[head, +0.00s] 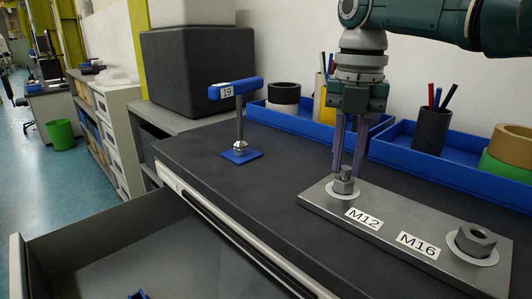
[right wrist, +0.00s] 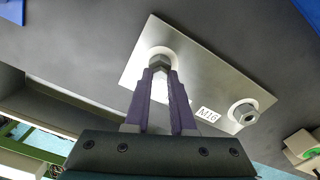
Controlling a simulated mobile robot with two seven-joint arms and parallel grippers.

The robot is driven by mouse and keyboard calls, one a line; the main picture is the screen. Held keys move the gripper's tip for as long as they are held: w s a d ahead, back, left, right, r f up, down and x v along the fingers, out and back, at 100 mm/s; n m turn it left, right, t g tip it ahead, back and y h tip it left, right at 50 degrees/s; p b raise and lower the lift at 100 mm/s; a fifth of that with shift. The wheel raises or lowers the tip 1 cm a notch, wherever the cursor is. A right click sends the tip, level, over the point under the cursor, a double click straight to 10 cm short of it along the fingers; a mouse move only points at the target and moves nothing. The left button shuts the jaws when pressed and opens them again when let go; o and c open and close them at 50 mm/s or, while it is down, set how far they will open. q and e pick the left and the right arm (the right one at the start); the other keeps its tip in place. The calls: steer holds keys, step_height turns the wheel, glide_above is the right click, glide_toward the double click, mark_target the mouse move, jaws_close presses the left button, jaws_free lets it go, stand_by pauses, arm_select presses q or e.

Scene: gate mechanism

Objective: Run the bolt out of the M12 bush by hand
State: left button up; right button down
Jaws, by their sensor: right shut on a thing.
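The grey metal plate (head: 318,204) lies on the dark bench top and carries the labels M12 (head: 363,218) and M16 (head: 418,245). A hex-headed bolt (head: 345,174) stands upright in the M12 bush (head: 343,188); its hex head also shows in the right wrist view (right wrist: 160,62). My right gripper (head: 347,168) points down from above, its two purple fingers shut on the bolt's head, one on each side. The fingers hide part of the bolt in the right wrist view. My left gripper is in neither view.
A blue T-handle socket wrench (head: 236,89) marked 19 stands on a blue pad (head: 241,156) to the left. A large hex piece (head: 475,240) sits at M16. Blue trays (head: 452,182) line the back. An open drawer (head: 190,255) juts out in front.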

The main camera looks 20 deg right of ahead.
steer(key=n, duration=0.4)
steer(key=shift+r+p, duration=0.65)
steer(key=shift+p, duration=0.05)
steer(key=shift+r, duration=0.1)
step_height(320, 180, up, 3)
steer(key=p, duration=0.3)
steer(key=shift+r+p, duration=1.6)
steer(key=shift+p, duration=0.15)
steer(key=shift+f, duration=0.1)
